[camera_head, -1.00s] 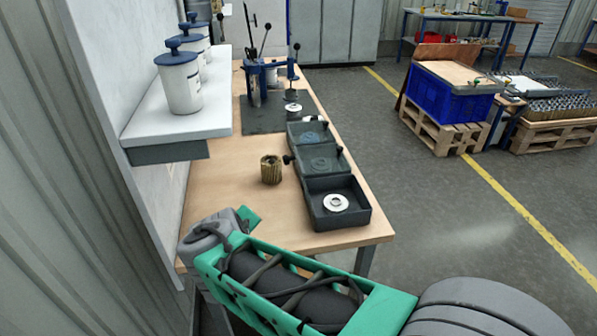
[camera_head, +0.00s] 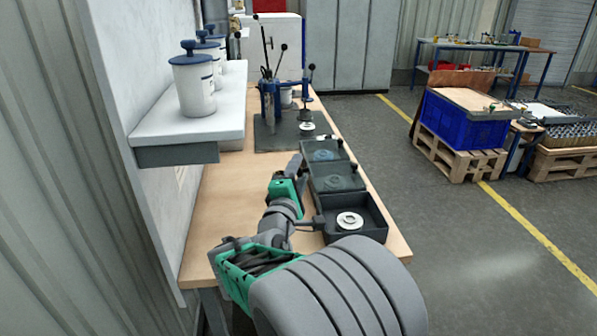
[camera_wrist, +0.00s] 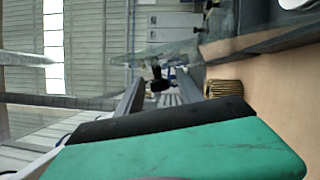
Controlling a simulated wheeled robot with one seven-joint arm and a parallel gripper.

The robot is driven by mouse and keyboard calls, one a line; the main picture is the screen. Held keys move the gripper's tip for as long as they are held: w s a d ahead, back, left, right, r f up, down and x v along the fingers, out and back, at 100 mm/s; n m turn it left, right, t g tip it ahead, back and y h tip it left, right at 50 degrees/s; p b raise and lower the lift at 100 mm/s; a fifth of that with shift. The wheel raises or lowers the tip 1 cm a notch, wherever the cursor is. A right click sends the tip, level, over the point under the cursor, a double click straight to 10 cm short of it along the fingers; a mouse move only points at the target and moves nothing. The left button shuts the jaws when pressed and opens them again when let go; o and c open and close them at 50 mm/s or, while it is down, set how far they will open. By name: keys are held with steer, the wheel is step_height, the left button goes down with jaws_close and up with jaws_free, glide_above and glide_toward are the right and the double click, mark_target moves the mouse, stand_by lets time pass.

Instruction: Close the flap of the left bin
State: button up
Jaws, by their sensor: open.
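Three dark bins stand in a row along the table in the head view. The nearest bin (camera_head: 375,232) is open on top, with a white ring (camera_head: 349,220) inside. The middle bin (camera_head: 337,180) and far bin (camera_head: 323,151) look covered by see-through flaps with black knobs. My gripper (camera_head: 292,178) is open, just left of the middle bin. The wrist view shows its green-and-black finger (camera_wrist: 180,145), a black knob (camera_wrist: 158,80) and a see-through flap (camera_wrist: 170,53), which looks raised. I cannot tell whether gripper and knob touch. Which bin that flap belongs to is unclear.
A gold pleated cartridge (camera_wrist: 223,88) stands on the table close by; my arm hides it in the head view. A shelf (camera_head: 190,130) with white canisters (camera_head: 193,85) overhangs on the left. A blue press (camera_head: 270,100) stands behind the bins.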

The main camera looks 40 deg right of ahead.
steer(key=shift+c, duration=0.4)
jaws_close()
stand_by(0.9)
